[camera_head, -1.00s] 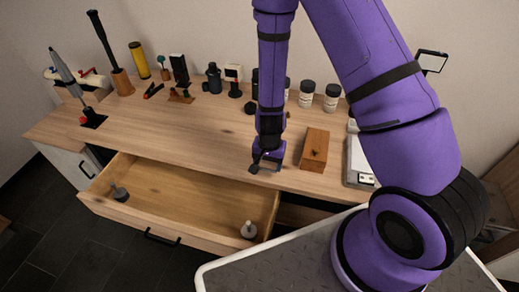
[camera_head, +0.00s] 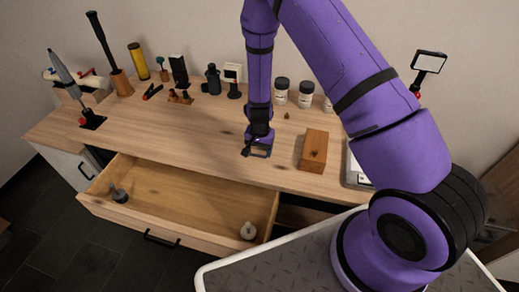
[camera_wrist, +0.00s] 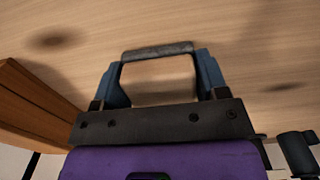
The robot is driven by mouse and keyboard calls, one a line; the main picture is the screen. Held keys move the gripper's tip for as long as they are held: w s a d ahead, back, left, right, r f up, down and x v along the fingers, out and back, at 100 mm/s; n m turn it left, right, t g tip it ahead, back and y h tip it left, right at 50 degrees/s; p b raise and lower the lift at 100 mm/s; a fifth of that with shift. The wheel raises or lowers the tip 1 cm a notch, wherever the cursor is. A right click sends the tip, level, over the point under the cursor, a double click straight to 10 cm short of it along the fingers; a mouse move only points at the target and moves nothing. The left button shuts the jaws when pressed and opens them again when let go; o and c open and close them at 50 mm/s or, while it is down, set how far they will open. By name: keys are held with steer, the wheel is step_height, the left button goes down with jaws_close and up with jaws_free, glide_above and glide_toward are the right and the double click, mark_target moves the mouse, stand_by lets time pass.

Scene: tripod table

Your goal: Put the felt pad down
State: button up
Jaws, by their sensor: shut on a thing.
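The felt pad (camera_wrist: 157,50) shows in the wrist view as a thin, dark grey strip spanning the gap between my fingertips. My gripper (camera_wrist: 158,65) is shut on it. In the head view my gripper (camera_head: 257,151) is low over the front middle of the wooden table (camera_head: 200,141), just behind the open drawer. The pad is too small and dark there to make out clearly. In the wrist view a bare tabletop lies beyond the pad; I cannot tell whether the pad touches it.
A wooden block (camera_head: 313,151) stands just right of my gripper. The open drawer (camera_head: 180,195) in front holds two small weight-like things. Jars (camera_head: 305,95), a screwdriver (camera_head: 104,50) and small tools line the back. The tabletop left of my gripper is clear.

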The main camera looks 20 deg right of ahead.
steer(key=shift+f, duration=0.15)
steer(key=o, duration=1.2)
